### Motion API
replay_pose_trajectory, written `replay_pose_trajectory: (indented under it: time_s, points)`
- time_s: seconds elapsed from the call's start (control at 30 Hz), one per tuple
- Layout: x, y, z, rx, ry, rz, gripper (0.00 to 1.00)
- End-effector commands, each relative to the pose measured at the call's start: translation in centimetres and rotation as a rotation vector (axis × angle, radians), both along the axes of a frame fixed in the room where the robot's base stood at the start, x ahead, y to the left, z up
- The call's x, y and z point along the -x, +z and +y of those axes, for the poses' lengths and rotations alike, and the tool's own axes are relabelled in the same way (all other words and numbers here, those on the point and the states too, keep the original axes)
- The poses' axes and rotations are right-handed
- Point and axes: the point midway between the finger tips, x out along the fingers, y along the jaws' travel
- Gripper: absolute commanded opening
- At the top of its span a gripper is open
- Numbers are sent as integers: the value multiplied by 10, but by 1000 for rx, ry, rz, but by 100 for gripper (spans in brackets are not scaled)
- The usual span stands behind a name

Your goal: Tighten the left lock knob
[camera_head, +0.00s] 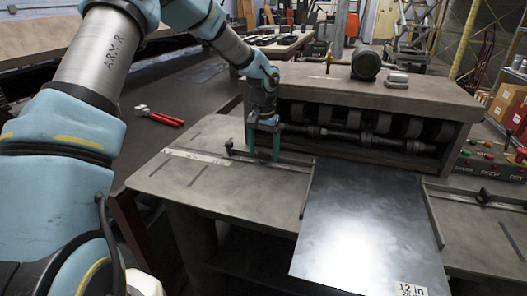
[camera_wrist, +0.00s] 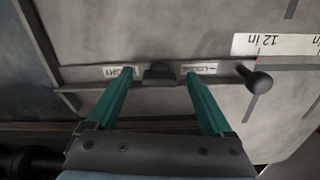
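The left lock knob (camera_wrist: 160,74) is a small dark knob on a grey guide bar (camera_wrist: 215,75), seen in the wrist view. Printed labels (camera_wrist: 201,68) flank it, one on each side. My gripper (camera_wrist: 159,84) is open, with its two green fingers on either side of the knob and a visible gap to each. In the head view, my gripper (camera_head: 263,152) points down over the left guide of the machine's table, and the lock knob is hard to make out between the fingers. A dark ball-ended handle (camera_wrist: 258,82) stands right of the fingers in the wrist view.
A dark metal sheet (camera_head: 370,225) lies beside the left guide. The roller housing (camera_head: 420,94) stands directly behind my gripper. Another dark knob (camera_head: 484,196) sits on the right guide. Red-handled pliers (camera_head: 165,119) lie on the left table. The left tabletop (camera_head: 190,185) is mostly bare.

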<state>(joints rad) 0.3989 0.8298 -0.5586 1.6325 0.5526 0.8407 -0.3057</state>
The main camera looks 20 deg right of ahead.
Motion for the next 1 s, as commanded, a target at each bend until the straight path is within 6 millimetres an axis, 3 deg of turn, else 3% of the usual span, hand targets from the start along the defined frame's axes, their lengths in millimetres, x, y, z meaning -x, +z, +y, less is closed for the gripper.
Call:
replay_pose_trajectory:
  time_s: [0.33,0.73,1.0]
  points:
    - [0,9,0,0,2,-1,85]
    - [0,82,0,2,2,-3,85]
    - [0,107,0,0,1,0,85]
